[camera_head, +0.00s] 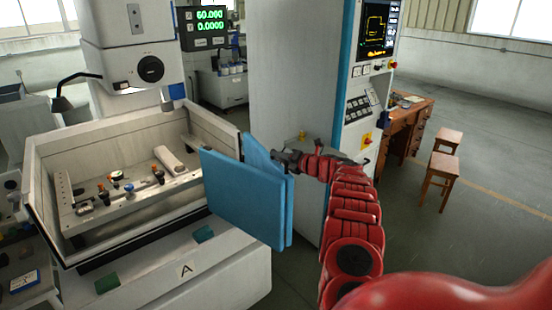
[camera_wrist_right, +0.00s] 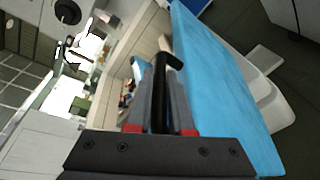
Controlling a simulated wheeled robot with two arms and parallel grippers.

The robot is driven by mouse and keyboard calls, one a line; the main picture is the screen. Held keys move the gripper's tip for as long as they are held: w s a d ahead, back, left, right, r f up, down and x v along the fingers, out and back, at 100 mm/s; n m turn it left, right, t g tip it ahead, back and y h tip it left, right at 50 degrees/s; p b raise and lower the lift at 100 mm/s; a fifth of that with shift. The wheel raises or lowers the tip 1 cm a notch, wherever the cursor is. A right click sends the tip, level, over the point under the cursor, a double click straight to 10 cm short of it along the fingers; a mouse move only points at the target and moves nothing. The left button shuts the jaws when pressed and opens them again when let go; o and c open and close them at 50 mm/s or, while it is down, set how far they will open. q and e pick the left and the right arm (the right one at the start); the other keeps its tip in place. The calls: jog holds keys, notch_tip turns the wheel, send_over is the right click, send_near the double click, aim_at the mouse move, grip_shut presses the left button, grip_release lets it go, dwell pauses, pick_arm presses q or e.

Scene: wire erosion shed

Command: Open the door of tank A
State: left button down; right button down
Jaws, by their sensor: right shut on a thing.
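Tank A is a white-walled tank (camera_head: 100,137) at the left of the head view, with a letter A label (camera_head: 186,269) on the base below it. Its front is open and the inside shows. The blue door (camera_head: 236,192) stands swung outward at the tank's right front side, its panels angled away from the opening. My right gripper (camera_head: 287,158) is at the door's right upper edge. In the right wrist view its fingers (camera_wrist_right: 163,112) are shut around a black bar handle (camera_wrist_right: 164,72) beside the blue door (camera_wrist_right: 218,75). My left gripper is not in view.
Fixtures and small parts lie on the worktable (camera_head: 135,205) inside the tank. A tall grey control cabinet (camera_head: 290,75) with a blue edge stands behind the door. A wooden desk (camera_head: 405,125) and stools (camera_head: 440,175) stand to the right.

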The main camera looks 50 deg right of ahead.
jog(key=shift+w+a+r, duration=0.1)
jog(key=shift+w+r, duration=0.05)
jog(key=shift+r, duration=0.1)
jog(key=c, duration=1.1)
grip_release()
jog(key=shift+w+f, duration=0.25)
jog(key=shift+s, duration=0.1)
jog(key=shift+s+r, duration=0.1)
jog(key=shift+s, duration=0.4)
jog(key=shift+s+b, duration=0.6)
jog(key=shift+s, duration=0.05)
jog(key=p+v, duration=0.5)
jog(key=v, duration=0.2)
jog(key=p+v, duration=0.6)
jog(key=v, duration=0.2)
jog(key=shift+w+a+r, duration=0.1)
jog(key=shift+a+r, duration=0.05)
jog(key=shift+r, duration=0.05)
